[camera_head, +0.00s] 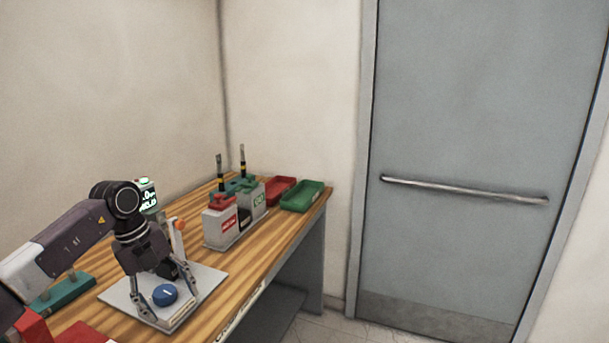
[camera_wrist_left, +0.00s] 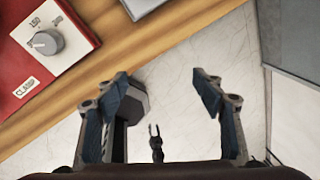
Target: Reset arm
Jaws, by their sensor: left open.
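My left gripper (camera_head: 178,293) comes in from the left, pointing down. In the head view it overlaps a grey plate (camera_head: 208,279) with a blue knob (camera_head: 165,294). The left wrist view shows my left gripper (camera_wrist_left: 165,95) with its fingers wide apart and nothing between the tips. Pale floor (camera_wrist_left: 185,60) lies beneath, so the gripper is out past the table's front edge, not over the plate. My right gripper cannot be made out.
The wooden table (camera_head: 262,255) carries a red box with a grey knob (camera_wrist_left: 45,43) marked CLAMP, a grey-and-red unit (camera_head: 220,228), a red tray (camera_head: 280,190) and a green tray (camera_head: 302,196). A grey door (camera_head: 470,110) stands right. Floor before it is clear.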

